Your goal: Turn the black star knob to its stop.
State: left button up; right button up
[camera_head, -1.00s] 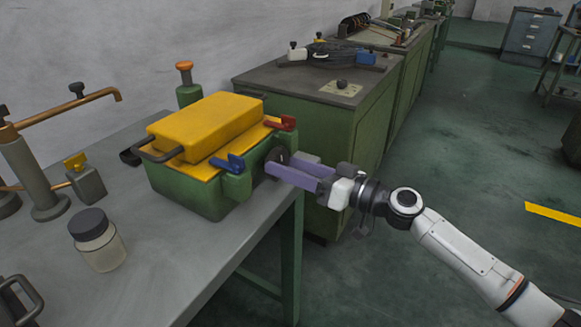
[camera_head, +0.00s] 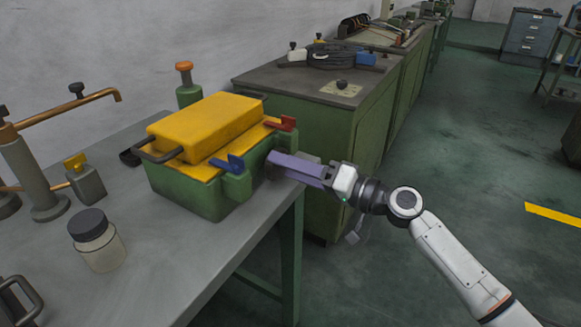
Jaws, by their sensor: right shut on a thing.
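The green machine box (camera_head: 190,192) with a yellow lid (camera_head: 205,128) stands on the grey bench. The black star knob is on the box's right side; my gripper fingers now cover nearly all of it, so its angle cannot be told. My right gripper (camera_head: 277,167), with purple fingers, reaches in from the right and is shut on the knob. My left gripper is not in view.
A blue lever (camera_head: 228,163) and a red lever (camera_head: 281,123) stick out close to the right gripper. A jar (camera_head: 98,240) stands on the bench (camera_head: 160,270). A green cabinet (camera_head: 310,130) stands behind.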

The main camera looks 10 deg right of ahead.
dwell(0.4)
jog(key=o, duration=1.1)
jog(key=shift+d, duration=0.1)
jog(key=shift+c, duration=0.2)
